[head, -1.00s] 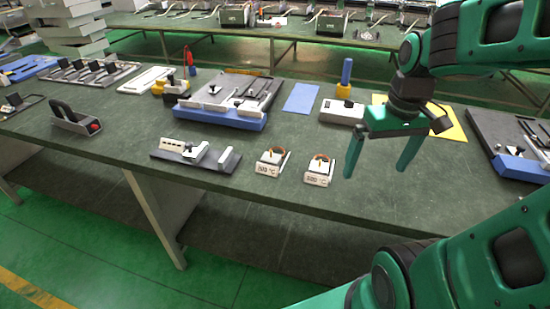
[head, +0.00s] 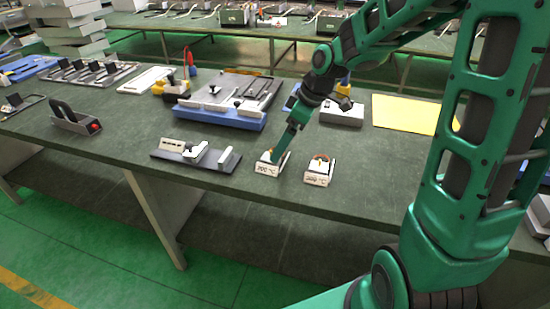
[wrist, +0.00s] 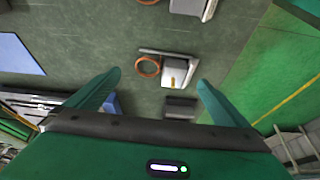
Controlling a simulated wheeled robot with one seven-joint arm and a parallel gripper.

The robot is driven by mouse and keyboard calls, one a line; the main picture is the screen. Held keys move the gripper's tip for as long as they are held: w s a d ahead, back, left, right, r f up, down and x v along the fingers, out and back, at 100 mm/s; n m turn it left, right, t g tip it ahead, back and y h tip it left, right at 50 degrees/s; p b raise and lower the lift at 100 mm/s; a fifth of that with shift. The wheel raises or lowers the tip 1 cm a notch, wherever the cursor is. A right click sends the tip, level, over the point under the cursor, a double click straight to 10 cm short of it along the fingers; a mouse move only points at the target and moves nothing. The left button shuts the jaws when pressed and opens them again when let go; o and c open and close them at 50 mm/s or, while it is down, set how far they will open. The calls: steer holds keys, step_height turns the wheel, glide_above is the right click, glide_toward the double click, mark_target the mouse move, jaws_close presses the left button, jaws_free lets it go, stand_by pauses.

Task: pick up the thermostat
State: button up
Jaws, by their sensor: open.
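Two small white-and-grey boxes with orange coils and temperature labels stand near the table's front edge; I cannot tell for certain which is the thermostat. The left box (head: 267,169) has a label that seems to read 700 °C. The right box (head: 318,178) is apart from it and free. My gripper (head: 275,153) points down at the left box and hides part of its top. In the wrist view, my gripper (wrist: 160,80) is open, with a box (wrist: 178,71) and its coil lying between and beyond the fingertips. Contact cannot be seen.
A dark plate with light blocks (head: 196,155) lies just left of the left box. Behind are a blue-based fixture (head: 220,117), a white block (head: 341,113) and a yellow sheet (head: 405,114). A black device with a red light (head: 75,120) stands further left.

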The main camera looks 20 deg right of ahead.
steer(key=shift+x, duration=2.75)
steer(key=shift+w, duration=0.15)
steer(key=c, duration=1.2)
